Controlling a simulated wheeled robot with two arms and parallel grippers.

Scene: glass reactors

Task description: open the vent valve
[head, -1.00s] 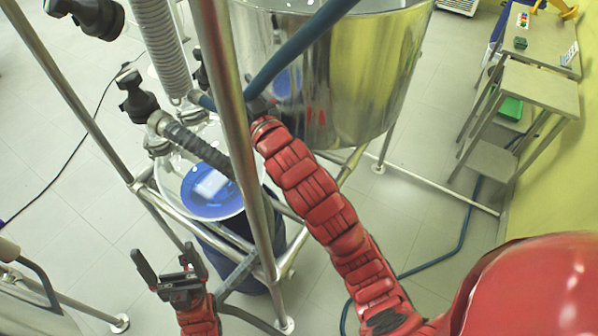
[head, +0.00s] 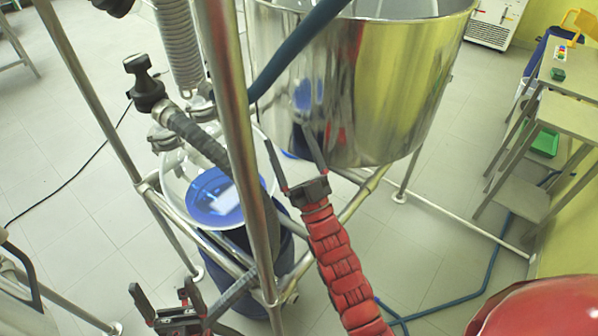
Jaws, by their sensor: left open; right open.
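A black-handled valve (head: 145,84) sits on the glass reactor's pipework at the upper left; it may be the vent valve, but I cannot tell for sure. A second black knob (head: 115,4) is cut off by the top edge. My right gripper (head: 286,136) is open and empty, its fingers pointing up in front of the steel vessel, right of the upright pole. My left gripper (head: 163,288) is open and empty at the lower left, well below the black-handled valve. Neither gripper touches a valve.
The steel frame's upright pole (head: 240,150) stands between my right gripper and the black-handled valve. A large steel vessel (head: 375,95) fills the upper middle. A glass vessel with blue contents (head: 214,200) stands inside the frame. A wooden stepped table (head: 568,107) is at right.

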